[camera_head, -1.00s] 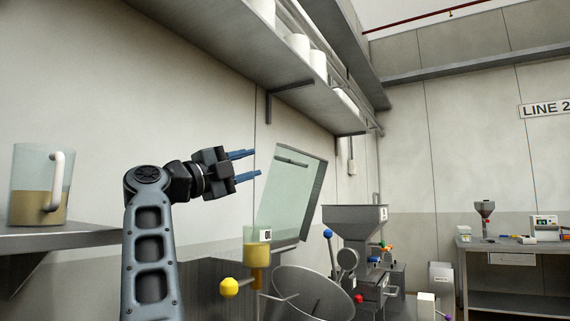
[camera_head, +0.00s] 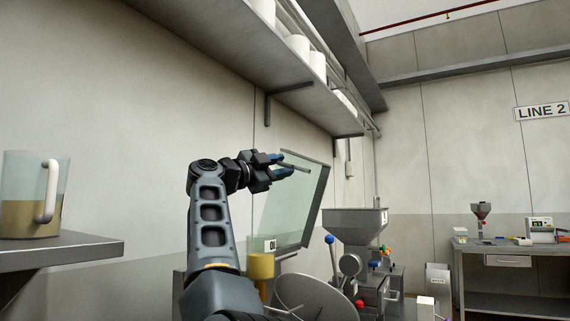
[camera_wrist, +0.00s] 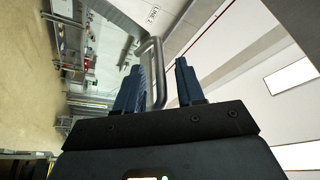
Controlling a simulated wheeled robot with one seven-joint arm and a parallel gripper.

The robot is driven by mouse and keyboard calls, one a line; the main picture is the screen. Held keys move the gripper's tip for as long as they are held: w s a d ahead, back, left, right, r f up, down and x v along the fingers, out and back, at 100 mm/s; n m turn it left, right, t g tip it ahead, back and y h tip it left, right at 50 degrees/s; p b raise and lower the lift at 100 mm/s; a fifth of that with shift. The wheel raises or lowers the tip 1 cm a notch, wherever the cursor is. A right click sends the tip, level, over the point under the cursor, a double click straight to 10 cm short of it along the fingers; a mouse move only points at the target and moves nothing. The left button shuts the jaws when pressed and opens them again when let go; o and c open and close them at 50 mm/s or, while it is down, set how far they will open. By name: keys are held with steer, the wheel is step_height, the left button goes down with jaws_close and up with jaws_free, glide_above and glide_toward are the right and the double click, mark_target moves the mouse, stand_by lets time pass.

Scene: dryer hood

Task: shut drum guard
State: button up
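The drum guard (camera_head: 294,208) is a clear, greenish panel in a dark frame. It stands raised and tilted above the round metal drum (camera_head: 312,298) in the head view. A grey bar handle (camera_head: 302,168) sits near its top edge. My gripper (camera_head: 284,164) is at this handle, its blue fingers spread. In the wrist view, the handle (camera_wrist: 154,62) passes between the two fingers of my gripper (camera_wrist: 160,66), closer to the left finger. A gap shows to the right finger. Whether the left finger touches the handle I cannot tell. My arm hides part of the machine's base.
A metal hopper (camera_head: 354,224) and a blue-knobbed lever (camera_head: 329,239) stand right of the drum. A container of yellow liquid (camera_head: 261,265) is beside the drum. A jug (camera_head: 32,200) stands on the left shelf. A long shelf (camera_head: 292,85) runs overhead.

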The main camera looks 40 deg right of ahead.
steer(key=shift+x, duration=1.05)
jaws_close()
